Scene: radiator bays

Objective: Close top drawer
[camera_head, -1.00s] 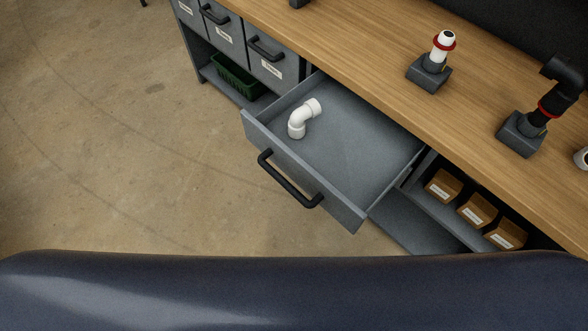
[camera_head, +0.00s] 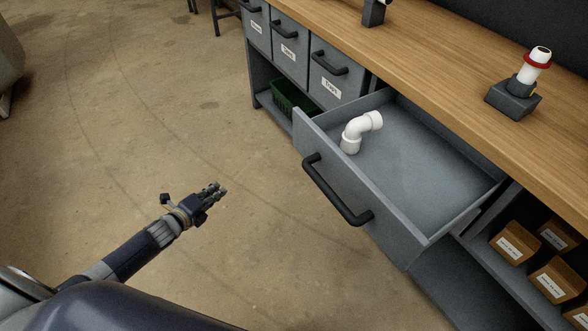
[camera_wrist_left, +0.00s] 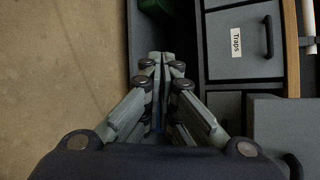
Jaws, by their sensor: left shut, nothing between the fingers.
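The top drawer (camera_head: 432,190) is a grey drawer pulled out from under the wooden bench, with a black bar handle (camera_head: 337,190) on its front. A white elbow pipe fitting (camera_head: 360,130) lies inside it near the left side. My left gripper (camera_head: 214,190) is shut and empty, over the floor to the left of the drawer and apart from it. In the left wrist view its fingers (camera_wrist_left: 161,60) are together, and part of a grey drawer with a dark handle (camera_wrist_left: 290,165) shows at lower right. My right gripper is not in view.
The wooden bench top (camera_head: 430,60) carries a dark stand with a white and red fitting (camera_head: 530,72). Smaller labelled drawers (camera_head: 335,72) are closed at left, above a green bin (camera_head: 294,98). Cardboard boxes (camera_head: 514,242) sit on the shelf below right.

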